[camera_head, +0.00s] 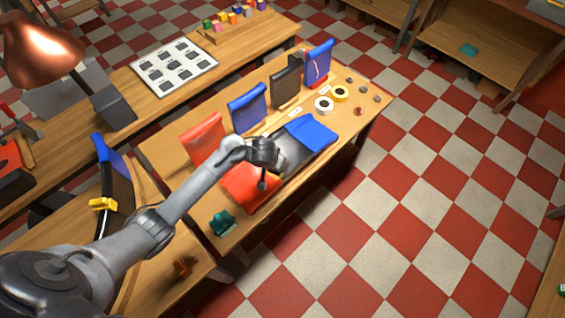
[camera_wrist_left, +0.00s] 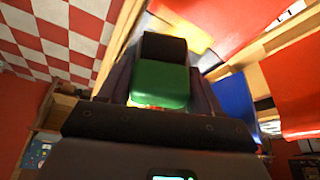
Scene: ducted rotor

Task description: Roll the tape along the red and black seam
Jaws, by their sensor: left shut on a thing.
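A flat panel lies on the work table, with a red part (camera_head: 249,190), a black part (camera_head: 291,153) and a blue part (camera_head: 311,131) side by side. My left gripper (camera_head: 264,168) is over the red and black end, and with its arm hides much of the red and black seam. It is shut on a green and black tool (camera_wrist_left: 160,86), which fills the middle of the left wrist view between the fingers. I cannot tell whether the tool touches the panel. A white tape roll (camera_head: 323,105) and a yellow tape roll (camera_head: 340,94) lie beyond the blue part.
Upright red (camera_head: 204,139), blue (camera_head: 247,108) and black (camera_head: 287,83) panels stand behind the flat one. A dark green object (camera_head: 222,222) sits at the table's near corner. A lamp (camera_head: 40,45) overhangs the left. The checkered floor (camera_head: 420,180) to the right is clear.

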